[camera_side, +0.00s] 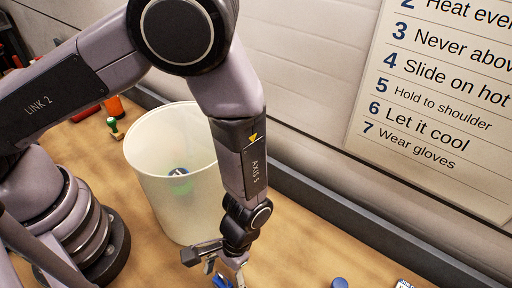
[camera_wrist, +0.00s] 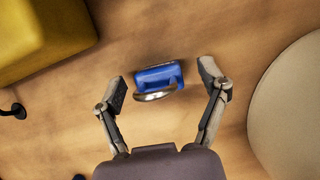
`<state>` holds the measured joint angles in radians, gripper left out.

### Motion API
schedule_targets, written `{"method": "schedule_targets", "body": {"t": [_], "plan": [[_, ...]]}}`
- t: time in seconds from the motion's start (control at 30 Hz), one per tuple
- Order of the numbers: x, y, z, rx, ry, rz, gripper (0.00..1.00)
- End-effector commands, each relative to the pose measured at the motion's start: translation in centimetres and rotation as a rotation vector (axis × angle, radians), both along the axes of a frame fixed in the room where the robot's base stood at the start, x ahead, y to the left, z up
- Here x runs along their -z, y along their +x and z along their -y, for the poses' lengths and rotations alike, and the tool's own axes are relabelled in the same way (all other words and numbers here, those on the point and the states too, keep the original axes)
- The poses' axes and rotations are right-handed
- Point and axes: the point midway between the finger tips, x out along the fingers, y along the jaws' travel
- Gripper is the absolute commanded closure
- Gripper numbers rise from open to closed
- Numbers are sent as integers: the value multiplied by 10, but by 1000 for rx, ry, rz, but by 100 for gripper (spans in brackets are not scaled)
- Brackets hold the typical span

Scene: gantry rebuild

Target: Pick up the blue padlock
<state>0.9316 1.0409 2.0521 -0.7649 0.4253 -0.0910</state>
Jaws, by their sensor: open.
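The blue padlock (camera_wrist: 160,76) lies on the wooden table in the wrist view, its silver shackle toward my gripper. My gripper (camera_wrist: 162,78) is open, with one finger to the left of the padlock and the other to the right, and a gap shows on both sides. The right gap looks a little wider. In the side view my gripper (camera_side: 228,268) points down near the bottom edge, and a bit of blue (camera_side: 221,281) shows by its fingers. The rest there is cut off by the frame.
A tall whitish bin (camera_side: 160,185) stands close to my arm, with a small green item inside. A yellow block (camera_wrist: 40,35) is at upper left and a pale round shape (camera_wrist: 290,105) at right in the wrist view. A blue round object (camera_side: 340,283) is on the table.

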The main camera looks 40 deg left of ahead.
Motion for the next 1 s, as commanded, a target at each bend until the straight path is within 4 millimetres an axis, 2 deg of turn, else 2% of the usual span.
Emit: {"method": "schedule_targets", "body": {"t": [0.23,0.77,0.8,1.0], "plan": [[2,-1,0,1,-1,1,26],[2,-1,0,1,0,1,94],[2,-1,0,1,-1,1,96],[2,-1,0,1,-1,1,96]]}}
